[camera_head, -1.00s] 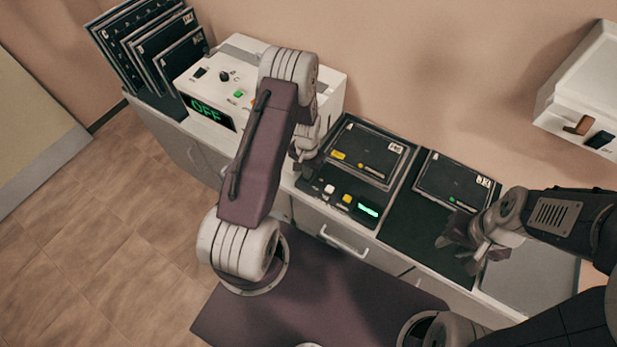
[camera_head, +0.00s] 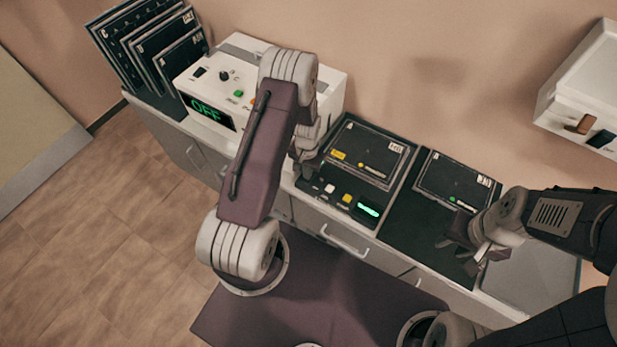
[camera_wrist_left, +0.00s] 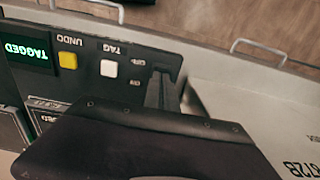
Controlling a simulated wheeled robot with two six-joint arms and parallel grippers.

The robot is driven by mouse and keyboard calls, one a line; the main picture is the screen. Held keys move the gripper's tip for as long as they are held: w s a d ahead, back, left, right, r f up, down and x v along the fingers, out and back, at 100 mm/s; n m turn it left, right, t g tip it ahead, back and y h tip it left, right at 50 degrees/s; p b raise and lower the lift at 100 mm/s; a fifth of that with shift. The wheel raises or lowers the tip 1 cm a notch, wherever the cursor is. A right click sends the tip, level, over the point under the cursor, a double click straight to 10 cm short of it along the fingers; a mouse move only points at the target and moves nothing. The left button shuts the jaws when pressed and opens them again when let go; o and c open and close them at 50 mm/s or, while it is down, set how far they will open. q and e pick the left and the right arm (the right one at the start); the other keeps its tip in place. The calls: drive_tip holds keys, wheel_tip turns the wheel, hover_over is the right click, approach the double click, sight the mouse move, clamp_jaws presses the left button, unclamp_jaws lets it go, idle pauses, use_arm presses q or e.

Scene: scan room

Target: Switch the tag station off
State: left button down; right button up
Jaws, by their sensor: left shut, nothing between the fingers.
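The tag station (camera_head: 325,200) is a dark panel on the counter, with a flat black cassette (camera_head: 375,150) on its upper part. In the left wrist view its display (camera_wrist_left: 28,50) reads TAGGED in lit green. Beside it are a yellow UNDO button (camera_wrist_left: 68,61) and a white TAG button (camera_wrist_left: 109,68). Small switch lettering (camera_wrist_left: 137,73) is by the station's end, and the switch itself is mostly hidden. My left gripper (camera_head: 308,172) is shut and empty, its fingers (camera_wrist_left: 165,92) at that end; contact is unclear. My right gripper (camera_head: 458,252) looks open over the counter.
A white device (camera_head: 225,85) with a green OFF display stands left of the station, beside several upright black cassettes (camera_head: 150,50). Another cassette (camera_head: 455,182) lies to the right, near a grey plate (camera_head: 535,280). A white wall box (camera_head: 585,90) is at upper right.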

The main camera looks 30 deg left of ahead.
use_arm(q)
drive_tip(key=shift+f+b, duration=0.5)
drive_tip(key=shift+f, duration=0.15)
wheel_tip(320, 180, up, 7)
drive_tip(key=p, duration=0.6)
drive_tip(key=shift+r, duration=0.1)
idle(0.6)
